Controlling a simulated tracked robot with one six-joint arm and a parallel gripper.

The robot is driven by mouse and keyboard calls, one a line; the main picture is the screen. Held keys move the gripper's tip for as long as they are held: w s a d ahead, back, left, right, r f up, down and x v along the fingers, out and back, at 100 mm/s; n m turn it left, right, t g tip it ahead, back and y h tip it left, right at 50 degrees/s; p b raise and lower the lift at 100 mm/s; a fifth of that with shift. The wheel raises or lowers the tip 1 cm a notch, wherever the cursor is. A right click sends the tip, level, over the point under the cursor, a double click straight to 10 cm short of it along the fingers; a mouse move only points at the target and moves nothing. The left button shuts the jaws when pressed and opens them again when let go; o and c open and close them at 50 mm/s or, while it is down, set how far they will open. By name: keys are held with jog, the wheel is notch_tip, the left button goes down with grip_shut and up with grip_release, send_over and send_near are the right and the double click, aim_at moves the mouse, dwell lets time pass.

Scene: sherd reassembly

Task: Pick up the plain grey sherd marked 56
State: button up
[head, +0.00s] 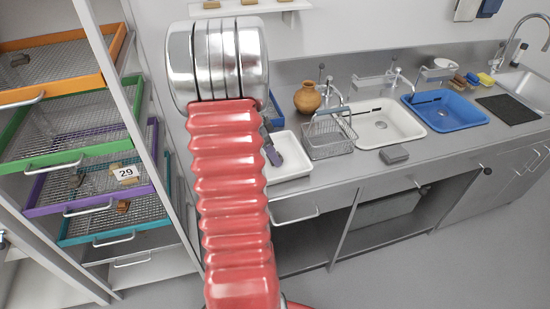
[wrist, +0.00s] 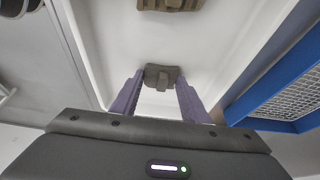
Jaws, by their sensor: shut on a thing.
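In the wrist view my gripper (wrist: 161,98) has its two purple fingers closed on a small grey sherd (wrist: 161,72). The sherd sits between the fingertips, over the white tray (wrist: 215,40). No number 56 can be read on it, and I cannot tell whether it touches the tray floor. My red arm hides the rest of the gripper, and the sherd cannot be made out there.
A brown sherd (wrist: 170,4) lies farther along the tray. A blue-framed mesh tray (wrist: 275,105) is close on the right. In the head view a wire basket (head: 328,137), a brown pot (head: 307,98), a white basin (head: 385,123) and a blue basin (head: 445,110) stand to the right.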

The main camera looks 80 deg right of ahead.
jog(key=shift+c, duration=1.4)
notch_tip(320, 180, up, 10)
